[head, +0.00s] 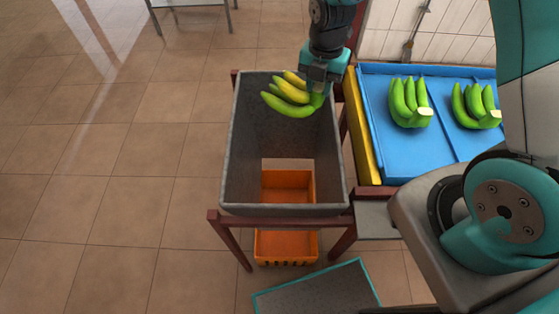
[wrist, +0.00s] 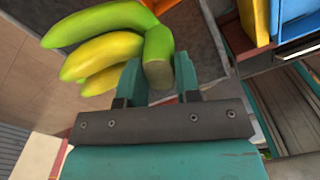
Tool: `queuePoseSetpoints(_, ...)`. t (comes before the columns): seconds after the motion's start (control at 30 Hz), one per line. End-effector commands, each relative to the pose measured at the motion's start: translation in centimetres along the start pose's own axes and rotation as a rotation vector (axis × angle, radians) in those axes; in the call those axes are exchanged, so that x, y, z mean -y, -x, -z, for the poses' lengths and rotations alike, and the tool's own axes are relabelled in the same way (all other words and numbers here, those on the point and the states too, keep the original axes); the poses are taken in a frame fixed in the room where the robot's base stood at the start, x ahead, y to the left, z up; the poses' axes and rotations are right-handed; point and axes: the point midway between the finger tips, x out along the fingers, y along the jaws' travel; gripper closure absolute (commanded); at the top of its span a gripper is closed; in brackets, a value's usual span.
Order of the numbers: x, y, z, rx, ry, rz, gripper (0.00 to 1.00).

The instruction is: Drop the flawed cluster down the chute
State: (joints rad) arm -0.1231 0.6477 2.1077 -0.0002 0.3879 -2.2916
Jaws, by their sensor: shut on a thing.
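A banana cluster (head: 290,93), with yellow and green fingers, hangs in my gripper (head: 319,85) above the far end of the grey chute (head: 230,150). In the wrist view the cluster (wrist: 105,45) shows yellow patches on some fingers, and its cut green stem sits between the two teal fingers of my gripper (wrist: 160,80). My gripper is shut on that stem. The chute is an open-topped grey box on a red-brown stand, open at the bottom. An orange crate (head: 287,246) stands below it and shows through the opening.
A blue tray (head: 440,140) to the right holds two green clusters (head: 409,102) (head: 476,105). A yellow board (head: 362,130) edges the tray next to the chute. A grey mat (head: 318,290) with a teal border lies in front.

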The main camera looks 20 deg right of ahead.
Motion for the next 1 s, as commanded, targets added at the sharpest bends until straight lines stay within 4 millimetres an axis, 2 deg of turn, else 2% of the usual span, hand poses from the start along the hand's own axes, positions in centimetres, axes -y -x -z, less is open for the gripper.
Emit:
queuePoseSetpoints(0.13,-0.3,-1.2,0.5,0.002,0.06,-0.002,1.0)
queuePoseSetpoints(0.63,-0.4,-6.4,0.6,0.002,0.061,-0.003,1.0)
queuePoseSetpoints(1.0,-0.5,-6.8,0.6,0.003,0.061,-0.003,1.0)
